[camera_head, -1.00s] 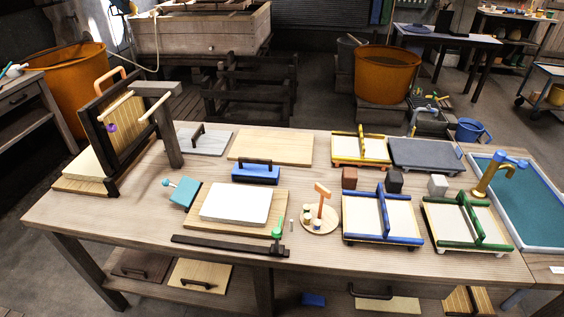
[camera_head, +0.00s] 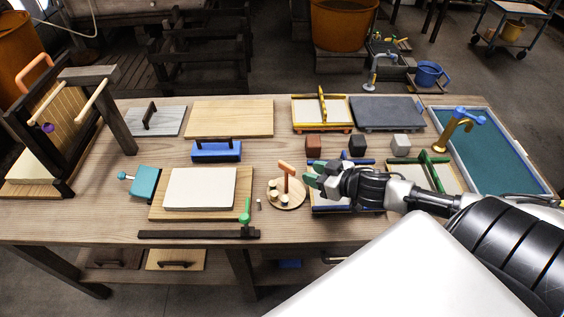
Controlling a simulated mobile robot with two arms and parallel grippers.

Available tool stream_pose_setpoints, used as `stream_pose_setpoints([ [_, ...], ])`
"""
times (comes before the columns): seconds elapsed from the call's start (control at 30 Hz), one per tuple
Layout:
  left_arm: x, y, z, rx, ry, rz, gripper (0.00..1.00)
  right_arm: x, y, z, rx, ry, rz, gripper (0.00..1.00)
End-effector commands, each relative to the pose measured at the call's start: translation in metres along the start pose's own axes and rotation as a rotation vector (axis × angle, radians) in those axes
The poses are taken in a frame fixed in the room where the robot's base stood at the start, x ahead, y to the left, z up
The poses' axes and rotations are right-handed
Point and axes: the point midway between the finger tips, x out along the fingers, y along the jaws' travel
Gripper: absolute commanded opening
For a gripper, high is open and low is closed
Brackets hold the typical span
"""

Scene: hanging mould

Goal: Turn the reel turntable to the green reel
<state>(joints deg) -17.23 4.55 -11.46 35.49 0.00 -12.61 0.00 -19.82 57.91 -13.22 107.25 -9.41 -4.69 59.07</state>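The reel turntable (camera_head: 289,201) is a small round wooden disc on the bench, right of the white slab. An orange-topped upright handle (camera_head: 286,171) stands on it. A few small pale reels (camera_head: 275,196) stand on its left and front part; I cannot make out a green one. My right gripper (camera_head: 311,178) reaches in from the right, just right of the handle and apart from it. Its two greenish fingertips look parted, with nothing between them. It covers part of the blue-framed tray. My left gripper is not in view.
A white slab on a board (camera_head: 158,211) lies left of the turntable, with a green-knobbed post (camera_head: 245,212) at its corner. The blue-framed tray (camera_head: 322,207) is close on the right. Small blocks (camera_head: 357,145) stand behind. My white body part covers the lower right.

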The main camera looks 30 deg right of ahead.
Motion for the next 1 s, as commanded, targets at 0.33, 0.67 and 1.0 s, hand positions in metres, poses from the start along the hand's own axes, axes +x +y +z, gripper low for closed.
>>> stream_pose_setpoints([
  [0.33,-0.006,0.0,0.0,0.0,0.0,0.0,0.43,0.046,0.001,-0.003,0.0,0.004,0.005,0.38],
  [0.67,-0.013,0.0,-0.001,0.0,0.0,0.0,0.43,0.091,0.001,-0.001,0.002,0.0,0.006,0.38],
  [1.0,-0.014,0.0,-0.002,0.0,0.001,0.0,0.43,0.103,0.001,0.001,-0.001,-0.001,0.004,0.38],
])
